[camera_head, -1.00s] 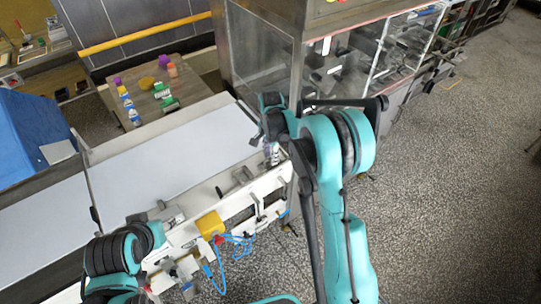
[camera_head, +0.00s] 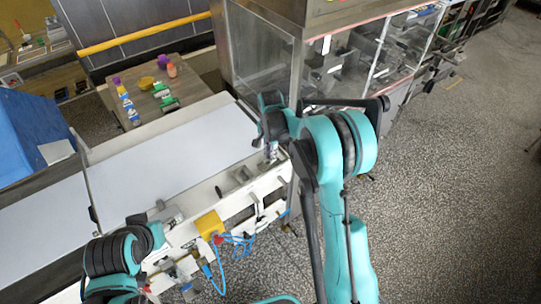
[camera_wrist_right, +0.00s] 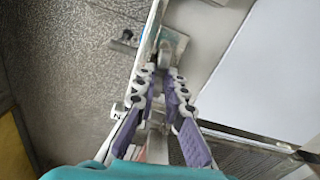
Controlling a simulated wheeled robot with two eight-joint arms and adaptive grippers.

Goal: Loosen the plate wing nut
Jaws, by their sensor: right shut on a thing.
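My right gripper (camera_head: 270,153) reaches down to the far right end of the conveyor's near side rail. In the right wrist view its purple-padded fingers (camera_wrist_right: 163,78) point at a grey metal plate (camera_wrist_right: 176,44) on the rail. The fingertips are close together on a small metal part at the plate's edge. This part is where a wing nut could be, but its wings are hidden between the tips. My left arm (camera_head: 116,254) is at the lower left over the rail; its fingers cannot be made out.
The conveyor's pale belt (camera_head: 130,165) lies left of the right gripper. A yellow box (camera_head: 209,224) with blue hoses (camera_head: 238,240) hangs on the near rail. A glass-fronted cabinet (camera_head: 265,55) stands close behind. The speckled floor (camera_head: 450,190) on the right is open.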

